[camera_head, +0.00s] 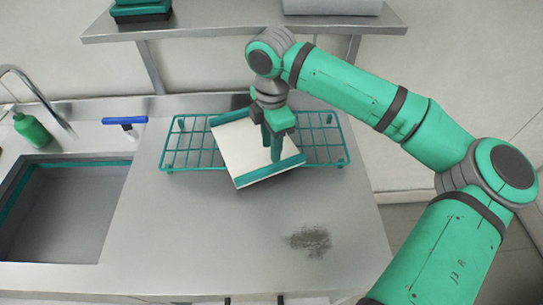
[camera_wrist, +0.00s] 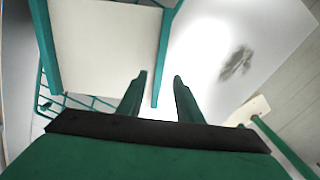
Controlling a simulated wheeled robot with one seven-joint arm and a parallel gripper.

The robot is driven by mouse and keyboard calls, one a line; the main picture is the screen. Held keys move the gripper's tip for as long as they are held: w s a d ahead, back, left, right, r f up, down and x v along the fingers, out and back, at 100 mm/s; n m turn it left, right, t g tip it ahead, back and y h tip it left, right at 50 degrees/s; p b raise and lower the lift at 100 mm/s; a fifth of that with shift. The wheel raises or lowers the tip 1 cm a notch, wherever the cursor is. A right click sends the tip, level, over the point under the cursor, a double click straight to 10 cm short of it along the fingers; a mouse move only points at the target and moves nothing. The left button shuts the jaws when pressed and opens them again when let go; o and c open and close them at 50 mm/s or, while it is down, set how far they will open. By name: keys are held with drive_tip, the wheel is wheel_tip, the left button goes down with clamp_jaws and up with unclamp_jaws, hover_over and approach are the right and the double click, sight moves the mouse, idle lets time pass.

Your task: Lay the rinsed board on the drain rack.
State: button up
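The board (camera_head: 244,150), pale with teal strips along two opposite edges, lies askew over the middle of the teal wire drain rack (camera_head: 333,150). Its front part reaches past the rack's front rail, over the steel counter. In the wrist view the board (camera_wrist: 105,45) fills the upper left, with a bit of the rack (camera_wrist: 45,103) beside it. My gripper (camera_head: 271,150) points down over the board's right part. In the wrist view my gripper's fingers (camera_wrist: 159,76) are apart, with the end of one teal strip showing between them. I cannot tell whether they touch the board.
A sink (camera_head: 65,210) lies at the left, with a green bottle (camera_head: 32,130) and a blue-handled item (camera_head: 125,122) behind it. A shelf (camera_head: 230,27) hangs above the back. The front counter is clear except for a dark smudge (camera_head: 310,240).

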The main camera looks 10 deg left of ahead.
drive_tip(key=shift+r, duration=2)
